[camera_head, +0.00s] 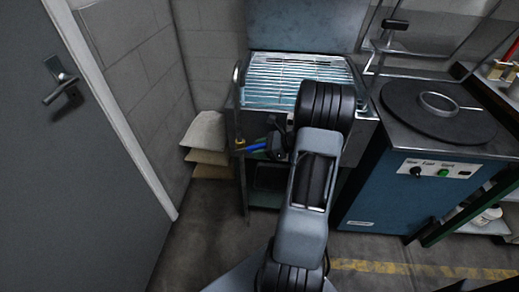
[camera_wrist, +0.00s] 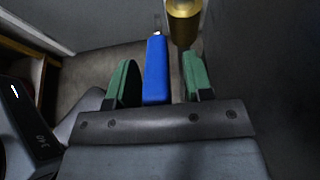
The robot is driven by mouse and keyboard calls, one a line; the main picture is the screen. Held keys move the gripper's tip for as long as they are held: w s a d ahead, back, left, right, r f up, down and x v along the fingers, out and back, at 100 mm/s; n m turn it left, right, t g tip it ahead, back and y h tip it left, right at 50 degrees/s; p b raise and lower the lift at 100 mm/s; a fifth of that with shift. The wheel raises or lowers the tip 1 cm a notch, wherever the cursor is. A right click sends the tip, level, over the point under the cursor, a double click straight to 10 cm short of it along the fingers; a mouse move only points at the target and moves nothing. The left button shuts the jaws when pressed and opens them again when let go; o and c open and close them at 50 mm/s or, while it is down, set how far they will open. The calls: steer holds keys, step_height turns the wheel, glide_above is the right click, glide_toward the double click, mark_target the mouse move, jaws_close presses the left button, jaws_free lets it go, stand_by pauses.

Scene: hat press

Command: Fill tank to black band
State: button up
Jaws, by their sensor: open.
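A blue lever handle (camera_wrist: 156,70) stands between the two green fingers of my gripper (camera_wrist: 160,64) in the wrist view. The fingers are open, with a gap to the handle on each side. A brass fitting (camera_wrist: 183,22) is just beyond the fingertips. In the head view the blue handle (camera_head: 256,147) shows small at the left of my gripper (camera_head: 270,143), beside the front left leg of a steel unit with a slatted grate (camera_head: 296,72). My arm hides part of that unit. I cannot make out a tank level or a black band.
A blue cabinet (camera_head: 398,190) with a round dark plate on top stands at the right. Stacked pale sheets or sacks (camera_head: 205,138) are by the wall on the left. A grey door (camera_head: 75,170) is at the far left. The floor between door and unit is clear.

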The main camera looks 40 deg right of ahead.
steer(key=p+v, duration=0.2)
steer(key=v, duration=1.2)
stand_by(0.4)
steer(key=s+a+n+g+h+p, duration=0.35)
steer(key=a+n+g, duration=0.4)
steer(key=n, duration=0.25)
steer(key=a+r+n+t+h+p, duration=0.2)
steer(key=a+r+n+h+p, duration=0.4)
steer(key=a+r+n+p, duration=0.7)
steer(key=s+a+r+n, duration=0.1)
steer(key=a+r+n, duration=0.2)
steer(key=a+r, duration=0.5)
step_height(320, 180, up, 3)
steer(key=shift+a+r+n, duration=0.15)
steer(key=shift+a+n, duration=0.2)
steer(key=shift+n, duration=0.05)
